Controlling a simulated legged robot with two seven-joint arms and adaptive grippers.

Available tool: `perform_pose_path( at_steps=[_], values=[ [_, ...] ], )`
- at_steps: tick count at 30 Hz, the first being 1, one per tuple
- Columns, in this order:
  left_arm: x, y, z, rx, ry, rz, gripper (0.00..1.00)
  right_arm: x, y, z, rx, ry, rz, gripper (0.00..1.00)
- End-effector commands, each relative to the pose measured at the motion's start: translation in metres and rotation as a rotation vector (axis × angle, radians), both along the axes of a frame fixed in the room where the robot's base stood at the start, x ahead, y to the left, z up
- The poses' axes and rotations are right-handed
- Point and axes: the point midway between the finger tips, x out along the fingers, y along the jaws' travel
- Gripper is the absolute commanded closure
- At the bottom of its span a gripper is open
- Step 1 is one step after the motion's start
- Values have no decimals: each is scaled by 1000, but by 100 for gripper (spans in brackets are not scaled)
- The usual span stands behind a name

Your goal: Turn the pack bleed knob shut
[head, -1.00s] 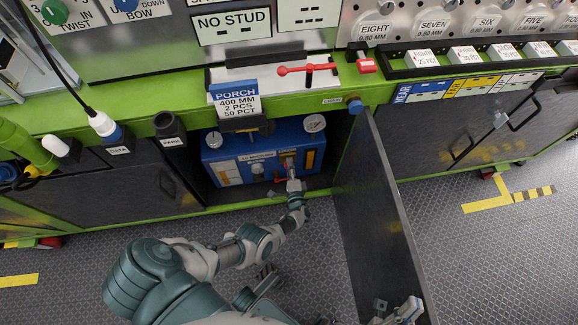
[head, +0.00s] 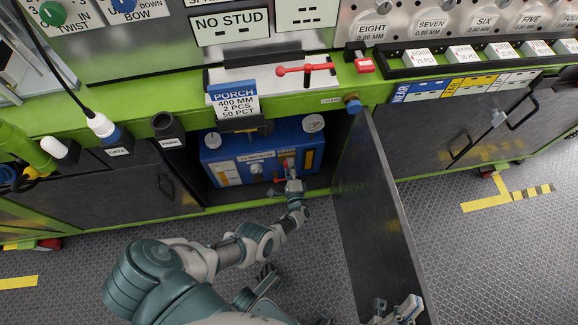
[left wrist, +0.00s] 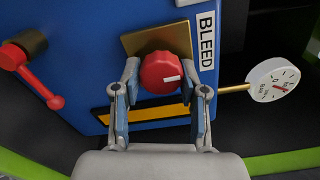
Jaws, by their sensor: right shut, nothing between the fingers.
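The red bleed knob (left wrist: 163,73) sits on a brass plate on the blue pack (left wrist: 85,40), beside a white BLEED label (left wrist: 207,41). In the head view, my left gripper (head: 289,180) reaches into the open cabinet to the pack's front (head: 231,178) and hides the knob. My right gripper (head: 405,309) is shut and empty at the lower right, near the door's lower end.
The dark cabinet door (head: 375,210) stands open right of my left arm. A red lever (left wrist: 35,75) is left of the knob, and a dial gauge (left wrist: 273,80) sticks out right. The green bench edge (head: 290,106) runs above the opening.

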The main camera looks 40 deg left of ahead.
Motion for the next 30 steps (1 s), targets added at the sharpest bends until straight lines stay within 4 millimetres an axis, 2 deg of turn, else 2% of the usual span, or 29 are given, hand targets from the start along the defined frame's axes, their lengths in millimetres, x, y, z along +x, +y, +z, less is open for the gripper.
perform_pose_path(
  at_steps=[1,2,3,11,17,20,30],
  values=[
    [-2,-3,-4,-6,7,-3,43,0,0,-1,0,1,0,100],
    [-2,-2,-4,-5,7,-2,35,0,0,-1,0,1,-1,100],
    [-2,-2,-4,-4,6,-1,35,0,0,-1,0,1,-1,100],
    [-2,0,-1,-1,-1,3,35,-1,0,-2,1,4,1,100],
    [-9,-9,-2,-1,-3,3,35,-3,0,0,1,0,1,100],
    [-18,-18,-1,-2,-3,5,35,-2,0,0,1,0,1,100],
    [-66,-76,-3,-3,3,3,35,-2,0,0,0,-1,0,100]
  ],
)
